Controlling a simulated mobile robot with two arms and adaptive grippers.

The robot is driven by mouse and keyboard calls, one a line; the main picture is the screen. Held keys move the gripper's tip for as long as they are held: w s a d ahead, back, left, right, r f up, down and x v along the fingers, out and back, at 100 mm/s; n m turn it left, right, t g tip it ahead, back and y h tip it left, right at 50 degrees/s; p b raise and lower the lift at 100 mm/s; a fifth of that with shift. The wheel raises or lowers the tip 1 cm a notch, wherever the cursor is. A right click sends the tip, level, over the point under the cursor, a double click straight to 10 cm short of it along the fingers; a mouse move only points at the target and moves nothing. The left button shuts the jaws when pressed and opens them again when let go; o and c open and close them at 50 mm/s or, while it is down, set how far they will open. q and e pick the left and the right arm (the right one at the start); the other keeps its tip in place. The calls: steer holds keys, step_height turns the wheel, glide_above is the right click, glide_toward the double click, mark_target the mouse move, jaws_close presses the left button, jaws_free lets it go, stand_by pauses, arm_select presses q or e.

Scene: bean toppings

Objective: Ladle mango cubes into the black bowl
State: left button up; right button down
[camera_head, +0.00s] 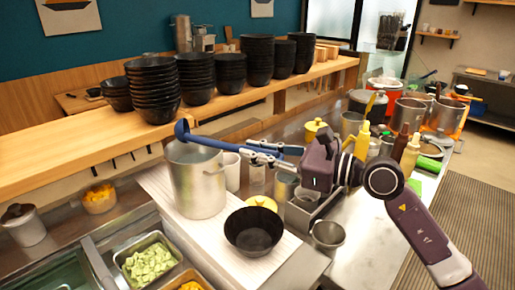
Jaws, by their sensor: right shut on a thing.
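The black bowl (254,236) stands upright on a pale slatted board, and its inside looks empty. Orange mango cubes (191,286) show at the bottom edge in a metal bin, mostly cut off by the frame. My right gripper (262,153) is shut on the handle of a blue ladle (215,143). The ladle is held nearly level, with its head (182,129) pointing left above the rim of the tall metal pot (197,185). Whether the ladle head holds anything cannot be told. My left gripper is not in view.
A bin of green cubes (149,262) lies left of the mango bin. Stacks of black bowls (153,88) line the wooden shelf (60,147) behind. A yellow-lidded container (262,203) stands just behind the black bowl. Bottles and pots crowd the counter at right.

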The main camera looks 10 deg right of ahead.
steer(key=m+p, duration=0.1)
steer(key=s+a+m+t+p, duration=0.1)
steer(key=m+p, duration=0.1)
steer(key=m+t+h+p, duration=0.1)
steer(key=shift+s+a+f, duration=0.2)
steer(key=shift+a+f, duration=0.05)
steer(key=shift+f, duration=0.05)
stand_by(0.8)
